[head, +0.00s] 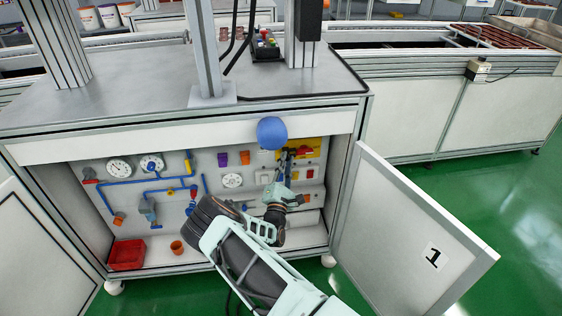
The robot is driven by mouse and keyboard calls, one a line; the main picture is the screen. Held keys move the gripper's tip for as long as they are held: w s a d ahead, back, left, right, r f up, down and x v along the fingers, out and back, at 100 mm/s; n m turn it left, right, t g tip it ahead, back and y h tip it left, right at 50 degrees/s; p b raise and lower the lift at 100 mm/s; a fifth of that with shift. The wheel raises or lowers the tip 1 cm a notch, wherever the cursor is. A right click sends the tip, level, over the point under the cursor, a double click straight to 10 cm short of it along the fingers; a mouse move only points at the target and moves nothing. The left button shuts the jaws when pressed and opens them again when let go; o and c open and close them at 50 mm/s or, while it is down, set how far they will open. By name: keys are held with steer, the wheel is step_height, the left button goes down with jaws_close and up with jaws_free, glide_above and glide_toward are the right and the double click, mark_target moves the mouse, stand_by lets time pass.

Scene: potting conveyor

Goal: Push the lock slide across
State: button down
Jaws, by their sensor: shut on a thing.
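Inside the open cabinet, a yellow plate (313,145) sits at the upper right of the back panel. Small dark and red parts show on it; the lock slide (303,152) appears to be among them, too small to make out clearly. My gripper (284,161) reaches up to the left part of this plate, with its fingers shut on what seems to be the slide. The fingers and a blue ball hide part of the plate, so the exact grip and the slide's position cannot be told.
The blue ball (272,132) shows just above my gripper. Gauges (119,169), blue pipes (140,182) and switches line the panel. A red bin (126,254) and an orange pot (177,247) stand on the cabinet floor. The open door (405,225) stands to the right.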

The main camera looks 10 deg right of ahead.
steer(key=shift+d, duration=0.8)
steer(key=c, duration=1.8)
jaws_free()
steer(key=shift+d, duration=0.1)
steer(key=shift+c, duration=0.2)
steer(key=v, duration=1.2)
